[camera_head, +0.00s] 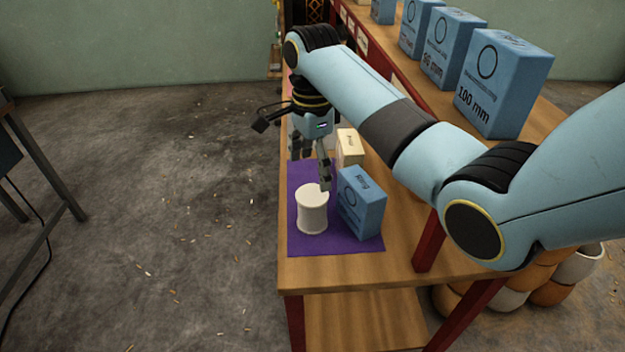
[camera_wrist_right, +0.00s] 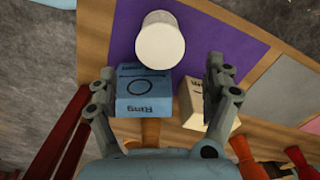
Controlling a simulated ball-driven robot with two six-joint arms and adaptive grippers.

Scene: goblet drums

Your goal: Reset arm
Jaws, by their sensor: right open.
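My right gripper (camera_head: 310,168) hangs above the purple mat on the wooden bench, with its fingers pointing down. In the right wrist view my right gripper (camera_wrist_right: 165,85) is open, with its two fingers apart and nothing held between them. A white drum-shaped piece (camera_head: 312,208) stands upright on the purple mat (camera_head: 345,246); it also shows in the right wrist view (camera_wrist_right: 160,40). A blue box marked Ring (camera_head: 362,203) stands beside the white piece. In the right wrist view the blue box (camera_wrist_right: 145,92) appears below the fingertips' gap. My left gripper is out of view.
A cream box (camera_head: 350,148) stands behind the blue box. Larger blue boxes, one marked 100 mm (camera_head: 503,82), line the upper shelf at the right. Orange and white drum shells (camera_head: 545,280) are stacked under the bench. The concrete floor (camera_head: 150,200) at the left is open.

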